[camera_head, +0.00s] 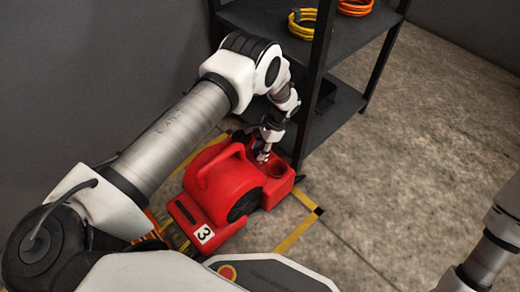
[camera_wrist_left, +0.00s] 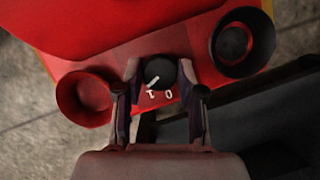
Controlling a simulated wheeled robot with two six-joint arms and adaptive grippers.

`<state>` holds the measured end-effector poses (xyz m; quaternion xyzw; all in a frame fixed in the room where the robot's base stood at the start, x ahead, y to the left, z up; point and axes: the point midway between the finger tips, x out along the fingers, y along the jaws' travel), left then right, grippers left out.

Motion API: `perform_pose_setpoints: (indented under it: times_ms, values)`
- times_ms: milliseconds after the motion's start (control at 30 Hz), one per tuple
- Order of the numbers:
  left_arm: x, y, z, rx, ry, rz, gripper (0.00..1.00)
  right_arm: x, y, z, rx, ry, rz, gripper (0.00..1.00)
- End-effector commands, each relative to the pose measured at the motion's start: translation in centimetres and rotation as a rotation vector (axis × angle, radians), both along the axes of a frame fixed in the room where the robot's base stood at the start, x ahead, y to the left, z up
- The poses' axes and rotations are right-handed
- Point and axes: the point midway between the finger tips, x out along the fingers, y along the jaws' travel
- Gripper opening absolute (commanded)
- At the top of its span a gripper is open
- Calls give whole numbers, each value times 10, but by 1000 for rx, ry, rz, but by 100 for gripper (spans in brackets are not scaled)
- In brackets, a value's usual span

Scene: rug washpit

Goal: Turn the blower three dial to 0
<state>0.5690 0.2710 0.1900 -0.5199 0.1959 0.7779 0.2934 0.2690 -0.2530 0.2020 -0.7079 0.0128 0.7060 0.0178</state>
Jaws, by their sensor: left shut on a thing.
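The blower three (camera_head: 222,183) is a red floor blower with a white "3" label (camera_head: 204,234), standing on the floor by the wall. My left gripper (camera_head: 263,153) is at the blower's far end. In the left wrist view its fingers (camera_wrist_left: 160,78) are on both sides of the dial, shut on it. My right gripper is out of view.
A dark metal shelf (camera_head: 335,110) stands just behind the blower, close to my left gripper, with yellow (camera_head: 301,24) and orange (camera_head: 354,6) coiled hoses above. Yellow floor tape (camera_head: 297,231) borders the blower. Open concrete floor lies to the right.

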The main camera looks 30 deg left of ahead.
Motion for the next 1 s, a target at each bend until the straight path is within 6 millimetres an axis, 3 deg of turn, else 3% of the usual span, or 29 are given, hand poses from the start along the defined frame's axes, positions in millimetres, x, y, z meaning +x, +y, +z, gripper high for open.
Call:
perform_pose_setpoints:
  times_ms: [1000]
  values:
    - [0,5,0,0,2,946,3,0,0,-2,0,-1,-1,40]
